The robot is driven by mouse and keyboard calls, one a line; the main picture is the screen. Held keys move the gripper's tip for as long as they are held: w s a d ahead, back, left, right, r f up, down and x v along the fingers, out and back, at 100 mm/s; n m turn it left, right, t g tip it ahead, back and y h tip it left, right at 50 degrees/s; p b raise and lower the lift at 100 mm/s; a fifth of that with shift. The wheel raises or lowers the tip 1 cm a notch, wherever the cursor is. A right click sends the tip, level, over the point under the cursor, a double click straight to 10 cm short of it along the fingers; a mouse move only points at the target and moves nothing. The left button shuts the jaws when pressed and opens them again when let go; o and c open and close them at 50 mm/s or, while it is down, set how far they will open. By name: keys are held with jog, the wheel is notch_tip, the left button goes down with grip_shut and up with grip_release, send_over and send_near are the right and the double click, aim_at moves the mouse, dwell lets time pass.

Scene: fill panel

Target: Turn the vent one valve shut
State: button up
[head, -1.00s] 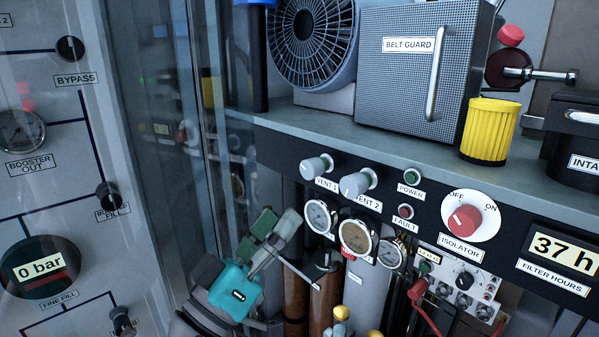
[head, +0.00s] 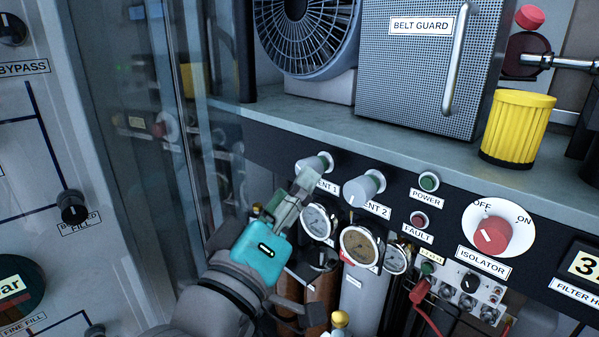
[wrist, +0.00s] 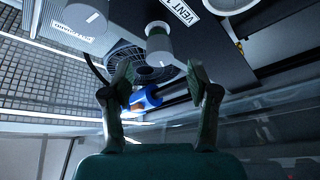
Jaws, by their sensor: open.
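The vent one valve is a grey knob (head: 315,163) on the dark panel front, above its partly covered "VENT 1" label. My gripper (head: 300,187) is just in front of and below it, fingers pointing up at it. In the wrist view, which is roughly upside down, the vent one knob (wrist: 160,45) lies beyond the gap between my open fingers (wrist: 160,82). The fingers look apart from the knob, and nothing is between them. The "VENT 1" label (wrist: 181,12) shows beside the knob. I cannot tell the knob's setting.
The similar vent two knob (head: 363,187) is close to the right. Gauges (head: 360,246) and bottles hang below the panel. The red isolator knob (head: 492,236) is farther right. A shelf above holds a fan (head: 306,35), a belt guard (head: 415,80) and a yellow ribbed cup (head: 517,128).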

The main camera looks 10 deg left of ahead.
jog(key=x, duration=0.4)
jog(key=shift+w, duration=0.1)
grip_shut()
